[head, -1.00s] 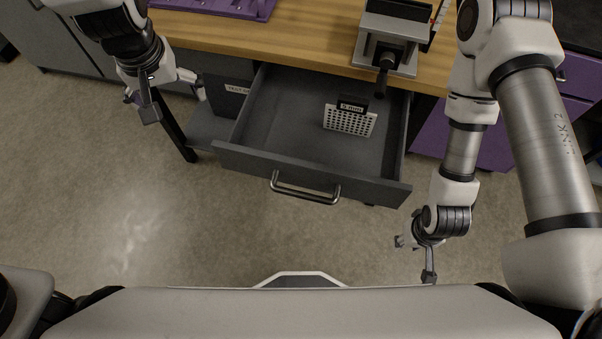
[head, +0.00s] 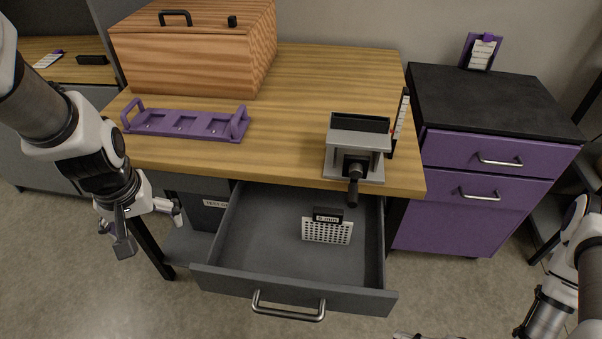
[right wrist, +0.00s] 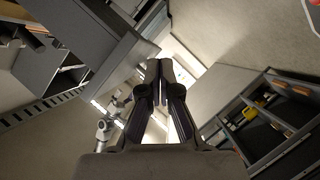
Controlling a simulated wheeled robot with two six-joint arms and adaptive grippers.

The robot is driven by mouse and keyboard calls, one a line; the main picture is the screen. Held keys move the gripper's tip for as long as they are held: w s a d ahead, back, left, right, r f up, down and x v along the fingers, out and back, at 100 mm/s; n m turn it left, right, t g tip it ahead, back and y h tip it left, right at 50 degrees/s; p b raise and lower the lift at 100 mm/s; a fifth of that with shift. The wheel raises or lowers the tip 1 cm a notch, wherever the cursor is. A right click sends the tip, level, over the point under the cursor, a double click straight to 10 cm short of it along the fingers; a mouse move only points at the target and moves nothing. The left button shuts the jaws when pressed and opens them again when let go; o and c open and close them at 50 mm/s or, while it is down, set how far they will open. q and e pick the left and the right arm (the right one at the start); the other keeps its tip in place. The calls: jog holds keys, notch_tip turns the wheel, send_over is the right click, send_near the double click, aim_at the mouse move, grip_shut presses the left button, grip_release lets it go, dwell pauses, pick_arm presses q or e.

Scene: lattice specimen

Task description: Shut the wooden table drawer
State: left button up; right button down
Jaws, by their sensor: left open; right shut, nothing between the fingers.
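The wooden table (head: 300,90) has a dark grey drawer (head: 285,292) pulled out well to the front, with a metal bar handle (head: 288,306) on its front panel. A white perforated lattice block (head: 327,231) with a black label stands inside the drawer. My left gripper (head: 148,226) is open and empty, left of the drawer and apart from it. My right gripper (right wrist: 160,68) shows in the right wrist view with its fingers together and nothing between them. In the head view it is mostly out of the picture, so its distance from the handle cannot be told.
On the tabletop are a wooden box (head: 195,50), a purple rack (head: 185,124) and a grey vise (head: 357,143) whose black handle overhangs the drawer. A purple cabinet (head: 470,210) stands to the right. The floor before the drawer shows clear.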

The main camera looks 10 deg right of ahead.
jog(key=s+d+r+n+y, duration=0.4)
jog(key=s+d+n, duration=0.1)
jog(key=n, duration=0.5)
jog(key=w+a, duration=0.8)
jog(key=shift+w, duration=0.4)
jog(key=shift+w+r, duration=0.1)
jog(key=w+d, duration=0.2)
jog(key=w, duration=0.7)
jog(key=w+d, duration=0.3)
jog(key=w, duration=0.6)
jog(key=w+d, duration=0.2)
jog(key=w, duration=0.7)
jog(key=shift+d+r, duration=0.1)
jog(key=shift+d, duration=0.1)
jog(key=shift+w+r, duration=0.1)
jog(key=shift+r, duration=0.05)
